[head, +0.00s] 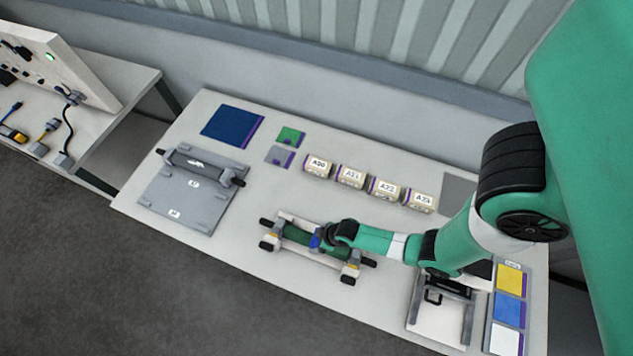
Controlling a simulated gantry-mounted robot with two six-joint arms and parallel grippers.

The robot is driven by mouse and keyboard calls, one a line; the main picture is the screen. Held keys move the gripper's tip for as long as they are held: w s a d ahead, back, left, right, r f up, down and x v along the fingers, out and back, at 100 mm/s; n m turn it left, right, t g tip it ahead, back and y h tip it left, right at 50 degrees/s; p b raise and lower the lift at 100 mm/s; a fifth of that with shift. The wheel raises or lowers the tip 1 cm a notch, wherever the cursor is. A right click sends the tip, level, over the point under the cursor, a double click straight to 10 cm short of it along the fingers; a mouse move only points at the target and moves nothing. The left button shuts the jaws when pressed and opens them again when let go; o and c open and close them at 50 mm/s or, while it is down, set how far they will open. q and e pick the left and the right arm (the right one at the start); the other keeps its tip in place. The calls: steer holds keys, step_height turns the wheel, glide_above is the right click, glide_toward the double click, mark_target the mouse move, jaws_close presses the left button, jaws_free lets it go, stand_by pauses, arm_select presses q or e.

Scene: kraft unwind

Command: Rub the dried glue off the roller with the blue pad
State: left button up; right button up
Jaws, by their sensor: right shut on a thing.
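A dark green roller (296,234) lies in a pale cradle with grey end blocks and black end knobs near the front middle of the table. My right gripper (322,236) is over the middle of this roller, shut on a small blue pad (315,241). The pad is at the roller's surface; I cannot tell whether it presses on it. The gripper and arm hide part of the roller's right half. No dried glue can be made out on the visible part. My left gripper is not in view.
A grey fixture (181,203) with a dark bar stands at left. Behind are a dark blue mat (232,125), green and grey squares, and several labelled boxes (351,176). At right are a grey-white stand (436,319) and yellow, blue and white pads (509,308).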

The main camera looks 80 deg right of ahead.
steer(key=shift+w+d+r+p, duration=0.1)
steer(key=shift+w+r+p, duration=0.1)
steer(key=shift+r, duration=0.45)
steer(key=shift+w+r+p, duration=0.15)
steer(key=shift+r, duration=0.45)
step_height(320, 180, up, 3)
steer(key=p, duration=0.3)
steer(key=shift+r+p, duration=0.55)
steer(key=shift+r, duration=0.45)
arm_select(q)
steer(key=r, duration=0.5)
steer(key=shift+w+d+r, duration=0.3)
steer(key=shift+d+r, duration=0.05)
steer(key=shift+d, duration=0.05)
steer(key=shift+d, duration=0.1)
